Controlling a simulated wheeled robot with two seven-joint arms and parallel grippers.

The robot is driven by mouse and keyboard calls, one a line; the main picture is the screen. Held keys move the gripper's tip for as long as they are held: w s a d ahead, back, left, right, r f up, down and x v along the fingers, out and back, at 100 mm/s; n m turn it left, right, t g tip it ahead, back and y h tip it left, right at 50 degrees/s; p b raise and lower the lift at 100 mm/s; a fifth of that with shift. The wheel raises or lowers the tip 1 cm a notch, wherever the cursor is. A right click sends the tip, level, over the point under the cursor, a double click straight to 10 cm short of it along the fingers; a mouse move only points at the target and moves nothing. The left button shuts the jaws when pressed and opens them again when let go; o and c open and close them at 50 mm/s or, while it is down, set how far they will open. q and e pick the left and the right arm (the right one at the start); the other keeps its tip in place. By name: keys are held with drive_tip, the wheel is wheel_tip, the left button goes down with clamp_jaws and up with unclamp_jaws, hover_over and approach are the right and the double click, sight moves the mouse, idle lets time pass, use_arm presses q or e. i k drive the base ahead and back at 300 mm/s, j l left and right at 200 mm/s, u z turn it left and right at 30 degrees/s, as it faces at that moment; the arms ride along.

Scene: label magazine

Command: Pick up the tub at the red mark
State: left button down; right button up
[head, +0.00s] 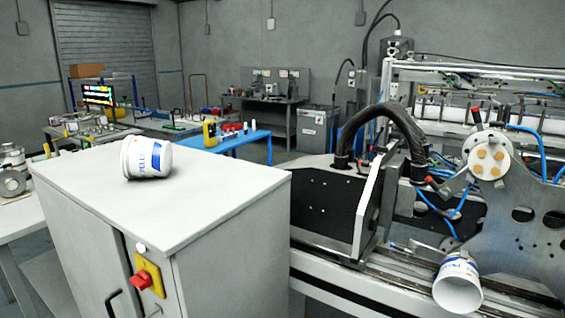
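A white tub (147,158) with blue lettering lies on its side on the top of the white cabinet (215,205). A second white tub with blue and red print (458,285) sits at the lower right, on the machine's rail, with its open mouth tilted toward me. I see no red mark beside either tub; whether one is hidden under them I cannot tell. Neither of my grippers is in view.
The cabinet carries a red stop button on a yellow box (146,279) on its front. The machine (325,205) with black hoses (385,125) and metal plates fills the right side. The cabinet top around the first tub is clear. Workbenches (235,138) stand further back.

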sight(140, 157)
drive_tip(key=k+j+z, duration=0.2)
drive_tip(key=j, duration=0.3)
drive_tip(key=j+z, duration=0.15)
drive_tip(key=j, duration=0.4)
drive_tip(key=k+j+z, duration=0.2)
drive_tip(key=j, duration=0.25)
drive_tip(key=k+j+z, duration=0.2)
drive_tip(key=j, duration=0.25)
drive_tip(key=k+j+z, duration=0.2)
drive_tip(key=j, duration=0.25)
drive_tip(key=k+j+z, duration=0.15)
drive_tip(key=k+j, duration=0.2)
